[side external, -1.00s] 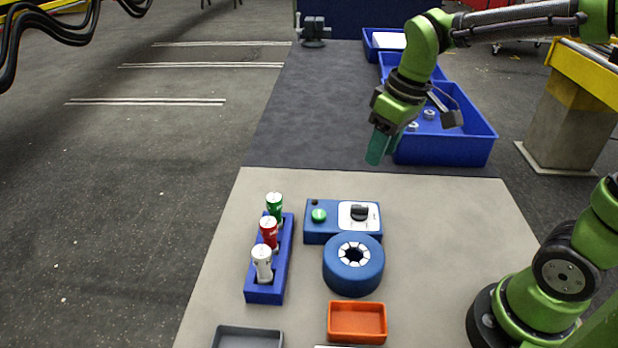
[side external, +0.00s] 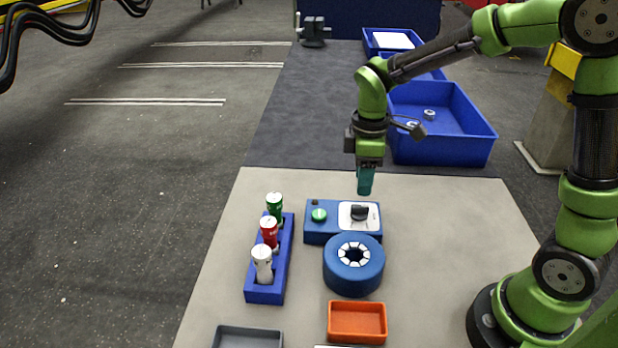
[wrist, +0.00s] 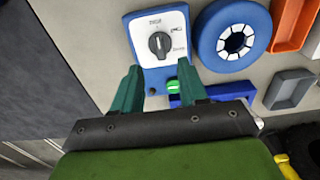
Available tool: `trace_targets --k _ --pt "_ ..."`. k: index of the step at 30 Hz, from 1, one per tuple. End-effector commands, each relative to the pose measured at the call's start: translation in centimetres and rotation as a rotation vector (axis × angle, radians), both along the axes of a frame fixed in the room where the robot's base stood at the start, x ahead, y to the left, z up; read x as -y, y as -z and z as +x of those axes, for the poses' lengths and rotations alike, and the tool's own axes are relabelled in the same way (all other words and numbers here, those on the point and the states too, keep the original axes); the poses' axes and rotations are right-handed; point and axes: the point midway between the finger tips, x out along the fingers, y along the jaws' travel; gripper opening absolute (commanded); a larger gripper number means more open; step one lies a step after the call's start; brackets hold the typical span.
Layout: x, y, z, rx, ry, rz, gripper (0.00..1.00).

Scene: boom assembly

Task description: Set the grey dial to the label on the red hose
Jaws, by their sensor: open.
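The dark grey dial (side external: 359,212) sits on the white plate of a blue control box (side external: 314,237). The dial also shows in the wrist view (wrist: 160,44), with small printed labels around it, too small to read surely. Its exact pointing direction is hard to tell. The red hose (side external: 269,231) stands in the middle of a blue rack (side external: 265,292); its label is too small to read. My gripper (side external: 364,192) points down above the far edge of the control box, above the dial. In the wrist view its fingers (wrist: 160,68) are apart and empty, with the dial just beyond the tips.
A green hose (side external: 275,203) and a white hose (side external: 262,262) share the rack. A green button (side external: 319,215) is left of the dial. A blue ring-shaped machine (side external: 353,279) stands nearer the camera, then an orange tray (side external: 357,339).

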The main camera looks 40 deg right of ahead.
Motion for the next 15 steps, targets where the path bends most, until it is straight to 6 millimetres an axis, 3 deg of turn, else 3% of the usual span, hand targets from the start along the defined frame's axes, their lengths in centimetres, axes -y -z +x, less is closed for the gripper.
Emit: trace_targets --k 6,15 --pt "0.0 4.4 -0.1 -0.005 0.001 0.001 0.43" --pt "0.0 6.9 0.0 0.0 0.001 0.0 0.43"
